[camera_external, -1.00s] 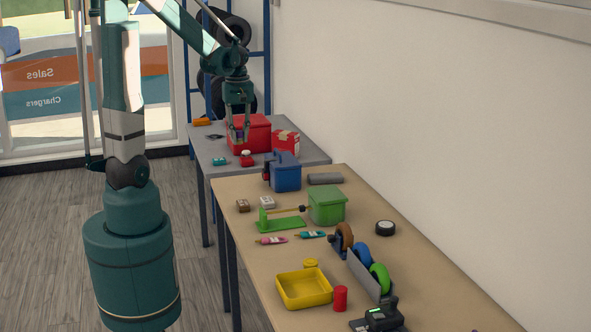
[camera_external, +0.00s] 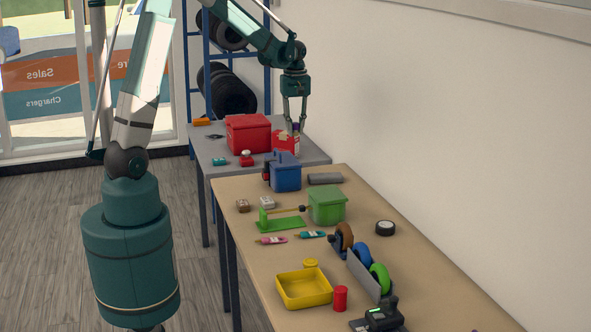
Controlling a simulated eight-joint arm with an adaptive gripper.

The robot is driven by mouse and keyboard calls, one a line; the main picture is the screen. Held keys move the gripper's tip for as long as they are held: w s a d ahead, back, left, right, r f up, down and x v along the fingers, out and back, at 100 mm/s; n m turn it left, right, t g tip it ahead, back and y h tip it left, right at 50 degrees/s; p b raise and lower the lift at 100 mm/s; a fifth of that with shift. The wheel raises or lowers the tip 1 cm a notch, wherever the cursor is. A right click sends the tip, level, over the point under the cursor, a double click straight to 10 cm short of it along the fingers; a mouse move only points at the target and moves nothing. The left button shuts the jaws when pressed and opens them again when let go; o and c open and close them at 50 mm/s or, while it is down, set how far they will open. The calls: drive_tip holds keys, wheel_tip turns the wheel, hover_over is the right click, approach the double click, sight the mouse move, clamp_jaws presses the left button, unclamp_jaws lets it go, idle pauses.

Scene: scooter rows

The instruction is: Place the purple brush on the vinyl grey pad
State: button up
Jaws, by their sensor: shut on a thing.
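My gripper (camera_external: 295,126) is shut on the purple brush (camera_external: 296,127), of which only a small purple patch shows between the fingers. It is over the back right of the grey table, just at or behind the red-and-white box; the exact height is hard to tell. A grey, flat-looking oblong (camera_external: 325,178), which looks like the vinyl grey pad, lies at the far end of the wooden table, nearer the camera than my gripper and to its right. Nothing is seen on it.
A red bin (camera_external: 248,134) and the red-and-white box (camera_external: 285,142) stand on the grey table (camera_external: 213,155). A blue bin (camera_external: 286,175) and a green bin (camera_external: 327,205) stand near the grey oblong on the wooden table (camera_external: 400,265). The wall bounds the right side.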

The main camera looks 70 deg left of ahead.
drive_tip(key=w+d+f+p, duration=0.2)
drive_tip(key=w+d, duration=0.1)
drive_tip(key=w, duration=0.9)
hover_over(326, 175)
drive_tip(key=shift+m, duration=0.3)
drive_tip(key=shift+s+d+f+b, duration=0.1)
drive_tip(key=shift+f+b, duration=0.05)
drive_tip(key=shift+f, duration=1.05)
drive_tip(key=shift+s+f+b, duration=0.1)
drive_tip(key=shift+f+b, duration=0.05)
drive_tip(key=shift+f, duration=1)
drive_tip(key=shift+f, duration=3.1)
drive_tip(key=shift+f, duration=1.85)
drive_tip(key=shift+f+b, duration=0.2)
drive_tip(key=shift+b, duration=0.1)
